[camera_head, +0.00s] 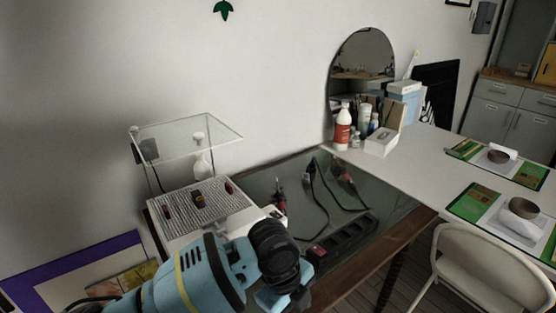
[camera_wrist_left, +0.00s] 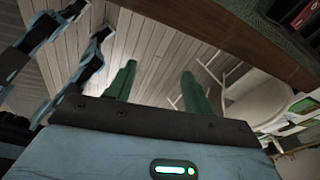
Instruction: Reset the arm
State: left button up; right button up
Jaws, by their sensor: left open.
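My left arm comes in from the lower left in the head view, light blue with a black wrist joint, in front of the dark glass-topped table (camera_head: 290,222). In the left wrist view my left gripper (camera_wrist_left: 158,68) shows two green fingers standing apart with nothing between them. They point toward the wooden plank floor (camera_wrist_left: 150,45). In the head view the fingers are not clearly visible. My right gripper does not show in either view.
The table holds a power strip (camera_head: 343,240), dark cables and a ribbed white device (camera_head: 205,208) under a clear shelf (camera_head: 185,134). A white table (camera_head: 420,152) with place mats and a white chair (camera_head: 480,265) stand right. A red-labelled bottle (camera_head: 343,128) stands at the back.

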pick_arm(q)
jog(key=s+a+f+n+t+h+p, duration=0.15)
jog(key=s+f+n+t+h, duration=0.4)
jog(key=s+f+n, duration=0.55)
jog(key=s+a+f+n+t+y+p, duration=0.1)
jog(key=s+a+f+n+y, duration=0.2)
jog(key=s+a+n, duration=0.4)
jog(key=s+a+f+n+t+y+p, duration=0.1)
jog(key=s+a+f+n+t+y, duration=0.1)
jog(key=s+a+n, duration=0.4)
jog(key=s+a+f+y, duration=0.1)
jog(key=s+a, duration=0.3)
jog(key=a, duration=0.5)
jog(key=shift+s+f+n, duration=0.2)
jog(key=shift+f+n, duration=0.2)
jog(key=shift+f, duration=0.05)
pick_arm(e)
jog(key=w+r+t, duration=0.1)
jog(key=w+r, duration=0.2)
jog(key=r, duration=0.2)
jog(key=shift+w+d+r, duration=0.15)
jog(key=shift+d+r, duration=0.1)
